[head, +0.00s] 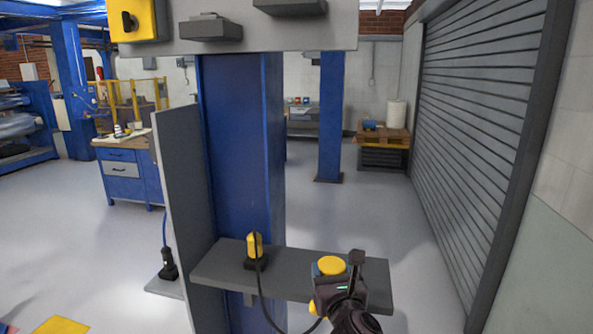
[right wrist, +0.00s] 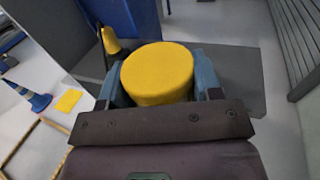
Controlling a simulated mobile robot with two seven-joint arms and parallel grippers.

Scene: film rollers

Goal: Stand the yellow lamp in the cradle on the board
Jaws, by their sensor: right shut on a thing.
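The yellow lamp (right wrist: 157,72) is a yellow, round-topped cylinder. My right gripper (right wrist: 162,84) is shut on it, with one blue-grey finger on each side. In the head view the lamp (head: 331,265) is over the right part of a grey shelf; its lower part is mostly hidden by my gripper. A grey board (head: 330,32) crosses the top of the head view. It carries two dark grey holders (head: 208,27), one cut off by the frame edge; I cannot tell which is the cradle. My left gripper is not in view.
A yellow-and-black device (head: 254,245) stands on the shelf (head: 215,268), its black cable looping toward my right gripper. A yellow box (head: 133,18) is on the board's left. A blue column (head: 235,150) and grey upright panel (head: 185,190) stand behind. Free floor lies right.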

